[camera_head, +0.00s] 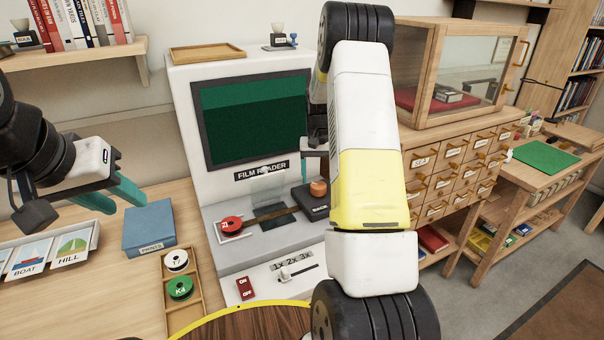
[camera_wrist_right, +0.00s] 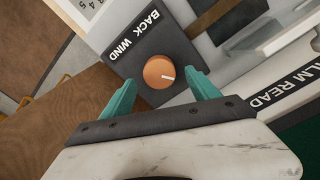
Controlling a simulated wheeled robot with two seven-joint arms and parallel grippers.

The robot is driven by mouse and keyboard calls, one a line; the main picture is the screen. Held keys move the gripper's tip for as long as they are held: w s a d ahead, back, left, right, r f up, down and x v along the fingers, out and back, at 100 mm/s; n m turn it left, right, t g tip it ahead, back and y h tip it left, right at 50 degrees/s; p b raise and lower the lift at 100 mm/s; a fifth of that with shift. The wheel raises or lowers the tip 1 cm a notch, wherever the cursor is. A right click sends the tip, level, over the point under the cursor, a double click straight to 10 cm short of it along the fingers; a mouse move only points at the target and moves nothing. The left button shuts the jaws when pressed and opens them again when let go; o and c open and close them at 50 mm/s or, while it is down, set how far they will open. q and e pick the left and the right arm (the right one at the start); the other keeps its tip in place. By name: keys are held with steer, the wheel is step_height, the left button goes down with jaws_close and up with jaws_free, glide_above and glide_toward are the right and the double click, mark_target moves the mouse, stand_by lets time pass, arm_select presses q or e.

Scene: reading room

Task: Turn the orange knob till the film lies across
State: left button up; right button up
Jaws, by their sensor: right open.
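The orange knob (camera_head: 318,188) sits on a dark block (camera_head: 312,206) at the right of the film reader (camera_head: 215,200). A brown film strip (camera_head: 280,217) lies on the reader's deck near the red reel (camera_head: 231,224). My left gripper (camera_head: 128,204) is open and empty over the desk at left.
The reader's screen (camera_head: 255,120) is dark green. A blue box (camera_head: 149,228), a wooden tray of reels (camera_head: 197,295) and picture cards (camera_head: 45,255) lie on the left desk. A drawer cabinet (camera_head: 450,165) stands to the right.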

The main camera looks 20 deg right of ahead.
mark_target(318, 185)
step_height(318, 185, up, 5)
steer(key=shift+r, duration=0.1)
stand_by(0.5)
steer(key=s+a+r+n+t+y, duration=0.1)
steer(key=s+a+r+t, duration=0.1)
steer(key=s+a+r, duration=0.45)
steer(key=s+a+r+n+t, duration=0.1)
steer(key=s+a+r, duration=0.2)
steer(key=s+r, duration=0.55)
steer(key=s+a+r+t, duration=0.1)
steer(key=s+a, duration=0.1)
steer(key=s, duration=0.3)
steer(key=s+a+r+n+t+y, duration=0.1)
steer(key=s+a, duration=0.1)
steer(key=s, duration=0.3)
steer(key=s+a+r+n+t, duration=0.1)
steer(key=s+a, duration=0.1)
steer(key=s, duration=0.3)
steer(key=shift+s+a+r, duration=0.2)
steer(key=shift+s+a, duration=0.05)
steer(key=shift+a, duration=0.05)
